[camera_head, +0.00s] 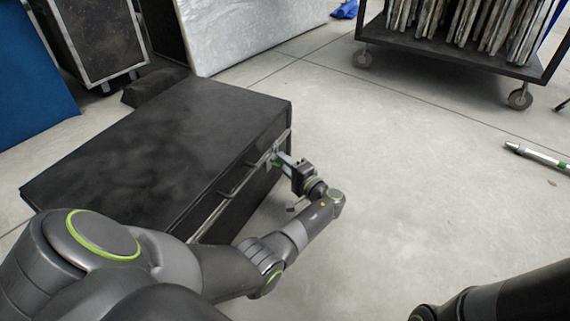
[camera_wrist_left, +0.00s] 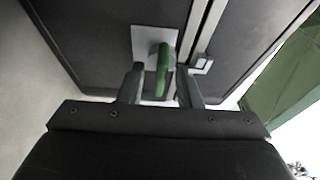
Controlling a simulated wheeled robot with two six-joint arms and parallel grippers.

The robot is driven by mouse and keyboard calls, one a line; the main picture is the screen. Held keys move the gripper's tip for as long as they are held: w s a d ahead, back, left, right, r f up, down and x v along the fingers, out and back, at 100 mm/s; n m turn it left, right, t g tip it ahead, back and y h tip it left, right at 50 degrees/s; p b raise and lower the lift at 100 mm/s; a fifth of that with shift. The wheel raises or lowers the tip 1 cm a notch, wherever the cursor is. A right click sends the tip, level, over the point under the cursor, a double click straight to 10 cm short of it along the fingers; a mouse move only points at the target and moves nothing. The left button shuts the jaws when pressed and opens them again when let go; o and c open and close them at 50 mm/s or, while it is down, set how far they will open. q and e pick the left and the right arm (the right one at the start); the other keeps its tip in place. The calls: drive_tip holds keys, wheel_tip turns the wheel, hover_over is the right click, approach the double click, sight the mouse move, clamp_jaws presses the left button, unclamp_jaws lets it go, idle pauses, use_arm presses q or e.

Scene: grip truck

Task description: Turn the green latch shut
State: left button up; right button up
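The green latch (camera_wrist_left: 163,66) sits on a pale plate on the front of a black case (camera_wrist_left: 100,35). In the head view the case (camera_head: 165,135) lies on the floor at left, and the latch (camera_head: 276,160) is small and partly hidden near its right end. My left gripper (camera_head: 286,160) is at the latch. In the left wrist view, the fingers of my left gripper (camera_wrist_left: 160,76) stand apart on either side of the latch handle. The right finger is nearer the handle; contact is unclear. My right gripper is out of view.
A dark handle (camera_head: 238,178) is on the case front, left of the latch. A wheeled cart (camera_head: 450,58) stands at the back right. The floor (camera_head: 400,190) right of the case is mostly clear.

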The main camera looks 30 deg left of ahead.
use_arm(q)
drive_tip(key=p+v, duration=0.2)
drive_tip(key=v, duration=0.5)
drive_tip(key=shift+d+p, duration=0.25)
drive_tip(key=shift+p, duration=0.15)
drive_tip(key=shift+s, duration=0.1)
